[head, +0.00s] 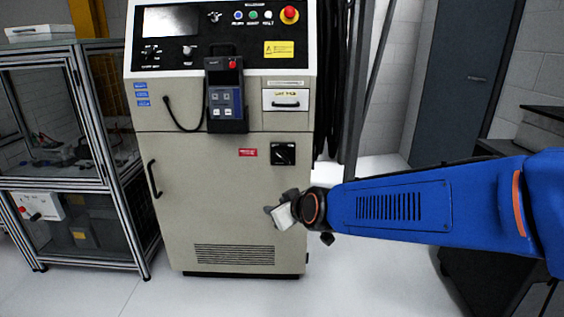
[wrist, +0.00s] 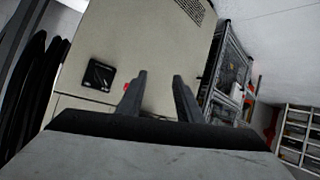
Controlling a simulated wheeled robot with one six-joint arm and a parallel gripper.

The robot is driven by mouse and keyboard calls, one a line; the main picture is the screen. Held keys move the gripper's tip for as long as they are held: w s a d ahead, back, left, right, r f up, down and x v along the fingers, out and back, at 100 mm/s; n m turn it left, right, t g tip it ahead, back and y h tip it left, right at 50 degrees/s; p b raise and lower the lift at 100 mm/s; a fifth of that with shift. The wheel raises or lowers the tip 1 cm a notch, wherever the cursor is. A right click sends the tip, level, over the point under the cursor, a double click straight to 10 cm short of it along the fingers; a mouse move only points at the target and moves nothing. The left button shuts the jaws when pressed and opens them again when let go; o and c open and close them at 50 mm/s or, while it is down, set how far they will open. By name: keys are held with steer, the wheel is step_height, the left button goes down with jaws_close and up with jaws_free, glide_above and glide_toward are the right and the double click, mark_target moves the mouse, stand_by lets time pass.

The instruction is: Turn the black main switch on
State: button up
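The black main switch (head: 284,154) is a square plate with a rotary knob on the front of a beige control cabinet (head: 205,215), right of a small red label (head: 248,152). The switch also shows in the wrist view (wrist: 98,75), left of my fingers. Its exact knob setting is too small to tell. My gripper (head: 272,212) is below the switch in the head view, apart from it. In the wrist view my gripper (wrist: 158,85) has its two dark fingers spread with nothing between them.
A teach pendant (head: 226,95) hangs on the cabinet with a looped cable. A red emergency stop (head: 289,14) is on the top panel. Black cables (head: 330,80) hang along the cabinet's right side. A glazed metal-framed enclosure (head: 70,150) stands at left. White floor in front is clear.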

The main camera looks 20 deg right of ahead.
steer(key=w+t+h, duration=0.2)
steer(key=w+t, duration=0.1)
steer(key=w, duration=0.4)
steer(key=n+t+h, duration=0.1)
steer(key=t+h, duration=0.1)
steer(key=h, duration=0.4)
glide_toward(282, 158)
steer(key=x, duration=0.8)
jaws_close()
